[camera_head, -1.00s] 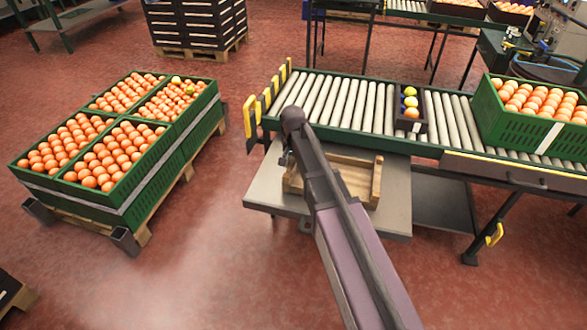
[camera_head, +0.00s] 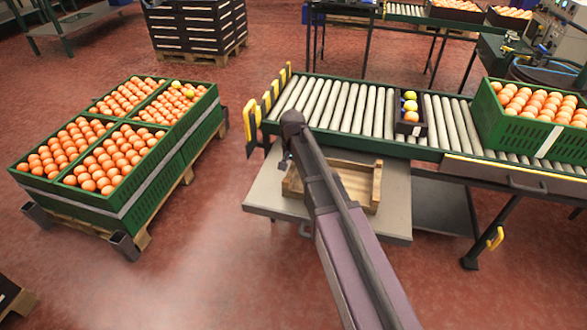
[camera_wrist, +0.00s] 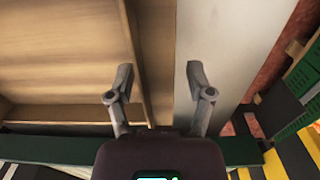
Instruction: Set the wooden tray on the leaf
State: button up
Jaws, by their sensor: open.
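The wooden tray (camera_head: 357,182) is a light open box on the leaf (camera_head: 397,222), a grey flat shelf beside the roller conveyor. My arm crosses in front of the tray and hides its middle. In the wrist view the tray (camera_wrist: 60,60) fills the left side, and the pale grey leaf (camera_wrist: 232,50) shows to its right. My gripper (camera_wrist: 159,84) is open, one finger on each side of the tray's wall as seen from above. I cannot tell whether the fingers touch the wall. In the head view the gripper is mostly hidden behind my arm.
The roller conveyor (camera_head: 340,106) runs behind the leaf, carrying a small dark box (camera_head: 411,127) of fruit and a green crate (camera_head: 500,133) of oranges. Green crates of oranges (camera_head: 150,175) stand on a pallet at left. Red floor lies clear between.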

jog(key=shift+r, duration=0.1)
notch_tip(320, 180, up, 12)
jog(key=p, duration=1.1)
jog(key=shift+p, duration=0.4)
dwell(0.4)
jog(key=s+d+n, duration=0.1)
jog(key=s+d, duration=0.5)
jog(key=s, duration=0.3)
jog(key=s+d+n, duration=0.2)
jog(key=s+d, duration=0.5)
jog(key=s, duration=0.2)
jog(key=shift+s+d+n, duration=0.3)
jog(key=shift+s, duration=0.1)
